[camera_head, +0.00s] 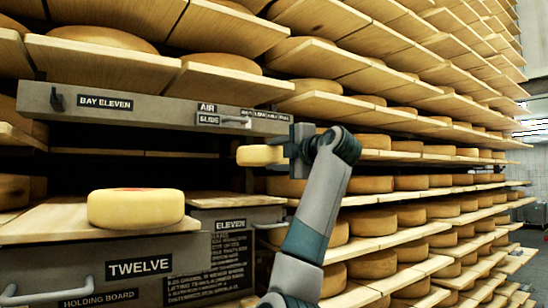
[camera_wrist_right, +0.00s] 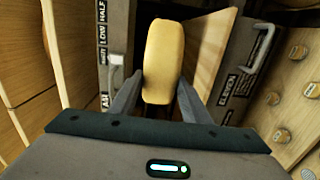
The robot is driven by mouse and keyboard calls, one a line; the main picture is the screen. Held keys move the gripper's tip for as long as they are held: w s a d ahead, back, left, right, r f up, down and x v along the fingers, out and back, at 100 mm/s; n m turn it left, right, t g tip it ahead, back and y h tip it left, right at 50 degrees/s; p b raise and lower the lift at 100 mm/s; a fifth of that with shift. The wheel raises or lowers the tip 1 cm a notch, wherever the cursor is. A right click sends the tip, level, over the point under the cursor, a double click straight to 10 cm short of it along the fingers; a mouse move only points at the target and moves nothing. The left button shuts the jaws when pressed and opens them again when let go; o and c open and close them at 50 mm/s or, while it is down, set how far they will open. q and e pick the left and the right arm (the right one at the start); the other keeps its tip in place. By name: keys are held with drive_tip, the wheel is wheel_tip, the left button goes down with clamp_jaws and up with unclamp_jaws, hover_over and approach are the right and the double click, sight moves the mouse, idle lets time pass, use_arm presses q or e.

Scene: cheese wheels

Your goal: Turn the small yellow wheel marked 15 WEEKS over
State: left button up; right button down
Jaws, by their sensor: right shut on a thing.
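A small yellow wheel (camera_head: 260,155) is held in my right gripper (camera_head: 286,153), off the boards, in front of the dark bay opening. In the right wrist view the small yellow wheel (camera_wrist_right: 163,55) shows its rim between the two fingers of my right gripper (camera_wrist_right: 160,92). No 15 WEEKS mark can be read on it from here. My left gripper is not in view.
A larger yellow wheel (camera_head: 136,210) with a red mark on top lies on the holding board labelled TWELVE (camera_head: 42,222). The bay eleven beam (camera_head: 150,108) runs above the gripper. A bare board labelled ELEVEN (camera_head: 225,200) is below. Shelves of wheels fill the right.

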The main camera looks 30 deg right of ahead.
drive_tip(key=shift+s+r, duration=0.2)
drive_tip(key=shift+s, duration=0.05)
drive_tip(key=shift+s+d+b, duration=0.1)
drive_tip(key=shift+s+b, duration=0.65)
drive_tip(key=shift+s, duration=1.25)
drive_tip(key=s+b, duration=0.6)
drive_tip(key=s, duration=0.5)
drive_tip(key=shift+d, duration=0.35)
drive_tip(key=shift+s, duration=0.15)
drive_tip(key=shift+f, duration=0.15)
